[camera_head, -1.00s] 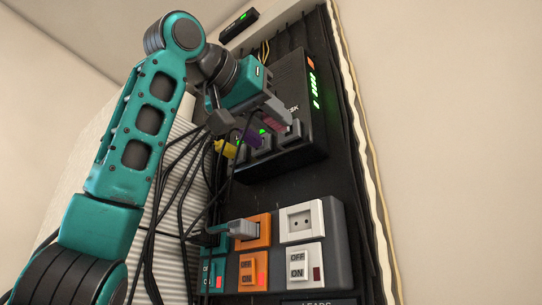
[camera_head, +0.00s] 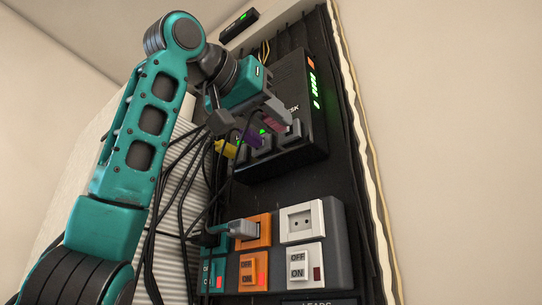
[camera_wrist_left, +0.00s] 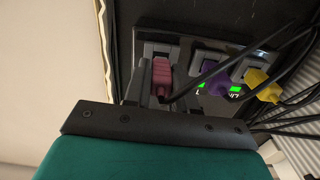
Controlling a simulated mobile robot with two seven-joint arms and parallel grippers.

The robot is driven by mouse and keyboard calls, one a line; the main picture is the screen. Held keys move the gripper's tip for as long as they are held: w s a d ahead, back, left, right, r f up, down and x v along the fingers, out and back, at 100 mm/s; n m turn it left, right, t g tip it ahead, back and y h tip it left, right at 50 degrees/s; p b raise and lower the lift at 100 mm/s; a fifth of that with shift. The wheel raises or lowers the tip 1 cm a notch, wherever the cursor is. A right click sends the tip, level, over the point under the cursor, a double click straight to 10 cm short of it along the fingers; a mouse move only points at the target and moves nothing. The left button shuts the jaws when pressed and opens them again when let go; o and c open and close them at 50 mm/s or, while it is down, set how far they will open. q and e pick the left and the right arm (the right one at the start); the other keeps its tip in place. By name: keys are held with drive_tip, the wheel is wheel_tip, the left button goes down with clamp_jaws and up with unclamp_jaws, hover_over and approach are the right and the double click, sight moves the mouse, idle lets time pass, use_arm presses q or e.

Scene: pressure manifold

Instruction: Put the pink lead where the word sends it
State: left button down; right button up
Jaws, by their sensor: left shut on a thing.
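My left gripper (camera_head: 270,112) is at the black box (camera_head: 318,140) high on the panel, shut on the pink lead's plug (camera_head: 272,123). In the left wrist view the pink plug (camera_wrist_left: 162,80) sits between the fingers, in line with a grey socket (camera_wrist_left: 160,48). I cannot tell whether it is seated in it. Beside it are a purple plug (camera_wrist_left: 214,80) and a yellow plug (camera_wrist_left: 262,86) in neighbouring sockets. The lettering on the box is mostly hidden by my gripper. My right gripper is not in view.
Below is a power strip with a white empty socket (camera_head: 301,221), an orange socket (camera_head: 264,232) holding a grey plug (camera_head: 242,229), and switches (camera_head: 304,264). Several black cables hang at the left, close to my arm. A small display (camera_head: 239,24) is at the top.

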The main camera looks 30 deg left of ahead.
use_arm(q)
drive_tip(key=shift+w, duration=0.55)
idle(0.4)
drive_tip(key=c, duration=0.8)
unclamp_jaws()
drive_tip(key=shift+c, duration=0.2)
drive_tip(key=s+b, duration=0.2)
drive_tip(key=s, duration=1.1)
drive_tip(key=shift+a, duration=0.45)
